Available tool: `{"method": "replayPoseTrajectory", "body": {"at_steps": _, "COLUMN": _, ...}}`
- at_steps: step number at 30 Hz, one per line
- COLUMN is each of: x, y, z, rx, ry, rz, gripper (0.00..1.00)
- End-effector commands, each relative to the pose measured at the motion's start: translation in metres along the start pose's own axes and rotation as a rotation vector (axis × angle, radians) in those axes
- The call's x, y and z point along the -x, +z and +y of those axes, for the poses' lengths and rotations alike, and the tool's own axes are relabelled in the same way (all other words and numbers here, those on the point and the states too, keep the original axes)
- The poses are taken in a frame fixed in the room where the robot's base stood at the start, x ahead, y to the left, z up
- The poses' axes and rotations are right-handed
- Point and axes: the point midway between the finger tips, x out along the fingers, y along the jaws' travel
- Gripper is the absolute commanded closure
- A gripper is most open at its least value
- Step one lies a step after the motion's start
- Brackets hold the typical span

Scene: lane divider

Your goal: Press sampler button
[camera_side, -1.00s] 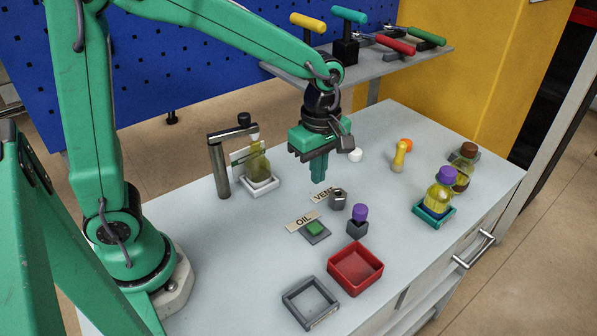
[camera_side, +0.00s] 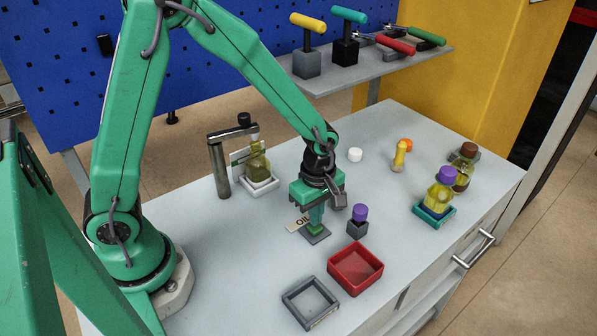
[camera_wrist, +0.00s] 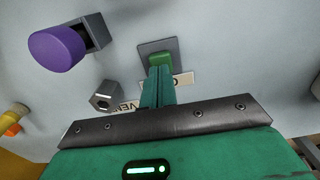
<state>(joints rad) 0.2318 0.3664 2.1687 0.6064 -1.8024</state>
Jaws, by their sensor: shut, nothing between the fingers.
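The green button (camera_wrist: 161,59) sits on a small grey plate (camera_wrist: 146,46), with a label reading OIL (camera_side: 297,222) beside it. In the side view the plate (camera_side: 324,236) shows under my gripper's fingers, which largely cover the button. My gripper (camera_side: 315,226) is shut and empty, pointing down. In the wrist view its fingertips (camera_wrist: 159,72) reach the near edge of the button. I cannot tell whether they touch it or whether it is pressed down.
A purple-topped grey block (camera_side: 358,226) and a metal hex piece (camera_wrist: 105,95) by the VENT label stand close by. A red tray (camera_side: 356,268) and a grey tray (camera_side: 311,302) lie in front. A bottle (camera_side: 257,165) stands under a post at the back left.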

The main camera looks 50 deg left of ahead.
Motion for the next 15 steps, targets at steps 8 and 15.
{"method": "replayPoseTrajectory", "body": {"at_steps": 8, "x": -0.0096, "y": -0.0001, "z": -0.0002, "rx": 0.0, "ry": 0.0, "rz": 0.0, "gripper": 1.0}}
{"method": "replayPoseTrajectory", "body": {"at_steps": 15, "x": -0.0095, "y": -0.0001, "z": -0.0002, "rx": 0.0, "ry": 0.0, "rz": 0.0, "gripper": 1.0}}
